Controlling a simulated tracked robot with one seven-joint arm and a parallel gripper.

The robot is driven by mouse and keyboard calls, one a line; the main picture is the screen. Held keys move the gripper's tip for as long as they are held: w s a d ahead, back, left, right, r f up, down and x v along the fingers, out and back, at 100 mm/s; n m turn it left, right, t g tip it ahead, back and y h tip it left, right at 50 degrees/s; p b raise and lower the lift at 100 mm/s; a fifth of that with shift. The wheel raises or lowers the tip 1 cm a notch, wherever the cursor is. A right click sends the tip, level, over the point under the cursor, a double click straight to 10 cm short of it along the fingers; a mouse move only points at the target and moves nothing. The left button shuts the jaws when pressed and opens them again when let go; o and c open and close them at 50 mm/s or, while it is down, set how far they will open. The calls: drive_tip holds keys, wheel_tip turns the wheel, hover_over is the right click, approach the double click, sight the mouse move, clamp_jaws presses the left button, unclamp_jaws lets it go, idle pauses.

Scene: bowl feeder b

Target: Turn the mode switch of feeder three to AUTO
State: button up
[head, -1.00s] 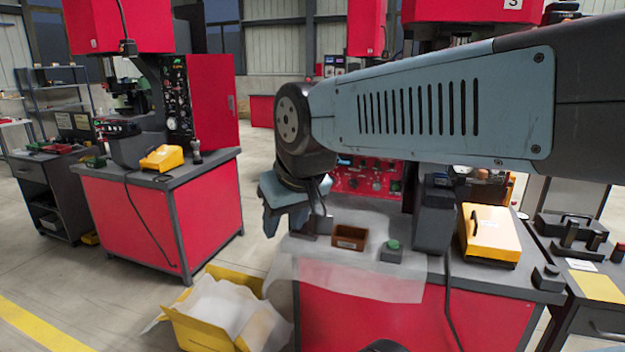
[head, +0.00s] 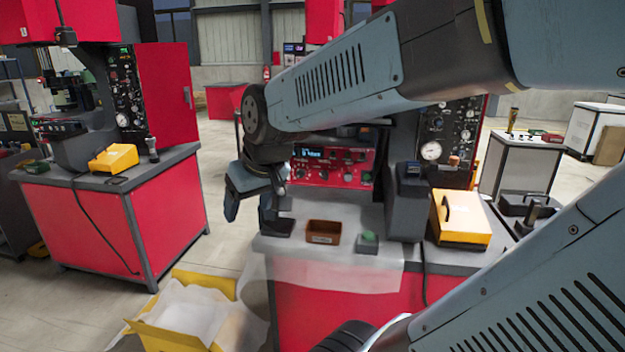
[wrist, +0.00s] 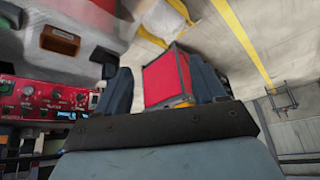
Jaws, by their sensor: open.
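A red control panel (head: 335,166) with a small lit display, knobs and buttons stands at the back of the middle workbench. It also shows at the left edge of the wrist view (wrist: 38,97). I cannot tell which knob is the mode switch, and its setting is too small to read. My gripper (head: 250,208) hangs at the bench's left end, in front and to the left of the panel, touching nothing that I can see. In the wrist view its two blue fingers (wrist: 160,85) are apart with nothing held; a red bench shows between them.
A dark upright post (head: 407,205) and a yellow box (head: 460,220) stand right of the panel. A yellow carton (head: 185,310) lies on the floor at left.

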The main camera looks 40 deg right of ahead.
drive_tip(key=w+d+f, duration=0.3)
drive_tip(key=w+f, duration=0.2)
drive_tip(key=w, duration=0.2)
drive_tip(key=n+t+h, duration=0.6)
drive_tip(key=n+h, duration=0.8)
drive_tip(key=n, duration=0.3)
approach(324, 177)
drive_tip(key=x, duration=0.9)
drive_tip(key=shift+d, duration=0.1)
drive_tip(key=shift+c, duration=0.3)
